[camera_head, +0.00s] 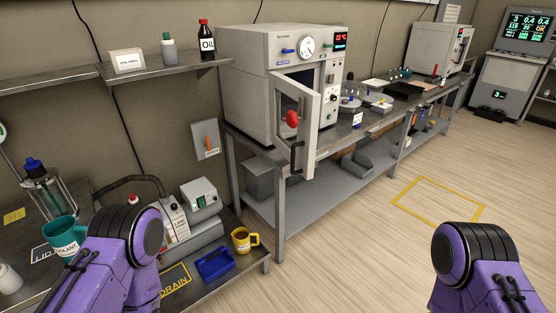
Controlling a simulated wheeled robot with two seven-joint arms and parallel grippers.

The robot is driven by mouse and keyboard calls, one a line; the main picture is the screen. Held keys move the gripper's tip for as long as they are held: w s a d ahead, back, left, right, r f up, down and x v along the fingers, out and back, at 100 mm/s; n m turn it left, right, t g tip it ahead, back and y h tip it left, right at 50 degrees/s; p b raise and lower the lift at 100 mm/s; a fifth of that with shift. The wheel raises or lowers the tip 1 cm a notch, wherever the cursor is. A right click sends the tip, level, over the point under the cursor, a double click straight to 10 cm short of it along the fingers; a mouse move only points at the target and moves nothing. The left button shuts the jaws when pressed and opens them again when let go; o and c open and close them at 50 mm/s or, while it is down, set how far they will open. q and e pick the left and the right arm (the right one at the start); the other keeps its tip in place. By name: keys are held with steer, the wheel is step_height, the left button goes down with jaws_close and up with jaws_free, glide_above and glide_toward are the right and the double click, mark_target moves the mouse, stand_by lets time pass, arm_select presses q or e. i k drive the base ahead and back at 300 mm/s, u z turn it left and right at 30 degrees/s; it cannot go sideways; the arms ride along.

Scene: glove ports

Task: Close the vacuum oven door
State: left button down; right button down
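The vacuum oven (247,72) is a light grey box with a round dial and a red digital readout, standing on the near end of the metal bench. Its door (312,106) is swung open toward me, with a dark window, a red knob (292,118) and a black handle (296,157) on it. My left arm (125,240) is at the lower left and my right arm (470,257) is at the lower right, both purple with black joints. Both are apart from the door. Neither arm's gripper fingers are in view.
A lower table at the left holds a pump (188,232), a yellow mug (243,240), a blue tray (215,263) and a teal mug (64,236). A shelf (150,72) is left of the oven. Glassware and pans stand right of it. The wooden floor in front is clear, with a yellow marked rectangle (413,182).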

mark_target(302, 159)
steer(key=u, duration=0.2)
steer(key=i, duration=1.65)
